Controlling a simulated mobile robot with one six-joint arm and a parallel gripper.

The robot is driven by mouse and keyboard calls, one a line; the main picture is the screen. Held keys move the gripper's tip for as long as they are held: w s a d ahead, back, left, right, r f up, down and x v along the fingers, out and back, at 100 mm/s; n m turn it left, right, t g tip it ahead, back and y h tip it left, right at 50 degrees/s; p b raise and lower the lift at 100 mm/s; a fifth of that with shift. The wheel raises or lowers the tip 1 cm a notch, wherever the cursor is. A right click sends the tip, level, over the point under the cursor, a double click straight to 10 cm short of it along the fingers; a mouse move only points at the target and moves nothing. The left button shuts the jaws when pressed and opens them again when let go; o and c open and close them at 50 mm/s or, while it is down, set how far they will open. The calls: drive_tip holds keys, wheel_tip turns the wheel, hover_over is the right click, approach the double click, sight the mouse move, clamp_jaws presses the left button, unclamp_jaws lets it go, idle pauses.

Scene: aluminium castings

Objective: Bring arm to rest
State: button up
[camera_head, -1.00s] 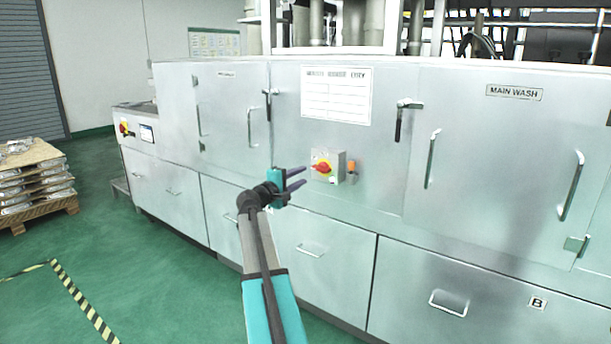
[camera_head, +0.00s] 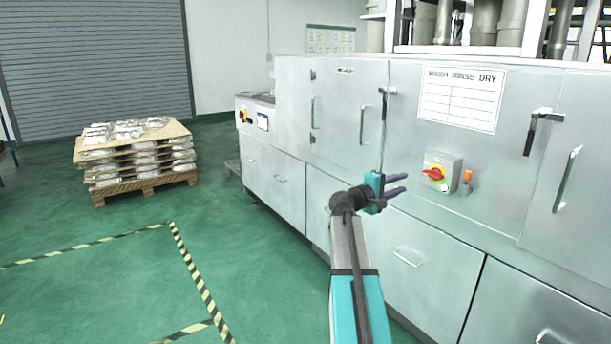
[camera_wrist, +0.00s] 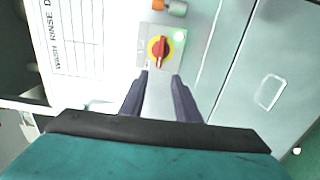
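My gripper (camera_head: 398,185) is stretched out in front of the washing machine (camera_head: 345,109), with its two dark fingers apart and nothing between them. In the wrist view the fingers (camera_wrist: 160,84) are also spread and empty. They point toward a red rotary switch on a yellow plate (camera_head: 433,174), on a grey box on the machine's front. The switch (camera_wrist: 159,50) shows just beyond the fingertips in the wrist view. The fingers appear apart from it. A green light (camera_wrist: 179,36) glows near the switch.
An orange-topped fitting (camera_head: 468,176) sits beside the switch box. Door handles (camera_head: 566,180) stick out from the machine. A pallet stack of castings (camera_head: 138,155) stands at the left. Yellow-black tape (camera_head: 196,270) marks the green floor, which is open at the left.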

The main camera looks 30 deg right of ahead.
drive_tip(key=w+a+f+n+t+y+p, duration=0.1)
drive_tip(key=w+a+f+n+t+p, duration=0.1)
drive_tip(key=w+a+f, duration=0.45)
drive_tip(key=w+a+f+n+t+y+p, duration=0.15)
drive_tip(key=w+a+f, duration=0.25)
drive_tip(key=a+f, duration=0.45)
drive_tip(key=s+a+f+n+y+p, duration=0.1)
drive_tip(key=a+f+y, duration=0.1)
drive_tip(key=a+f, duration=0.7)
drive_tip(key=s+a+f+n+y+p, duration=0.15)
drive_tip(key=a+f, duration=0.35)
drive_tip(key=f, duration=0.8)
drive_tip(key=s+a+f+m+g+y+p, duration=0.1)
drive_tip(key=s+a+f+g+y+p, duration=0.3)
drive_tip(key=s+a+f, duration=1.35)
drive_tip(key=s+a+f+m+g+y, duration=0.2)
drive_tip(key=s+a+y, duration=0.2)
drive_tip(key=s+a, duration=0.4)
drive_tip(key=s+a+f+m+g+y, duration=0.3)
drive_tip(key=s+a+y, duration=0.1)
drive_tip(key=s+a, duration=0.5)
drive_tip(key=s, duration=0.2)
drive_tip(key=shift+s+a+f+b, duration=0.15)
drive_tip(key=shift+s+a+b, duration=0.15)
drive_tip(key=shift+s, duration=0.1)
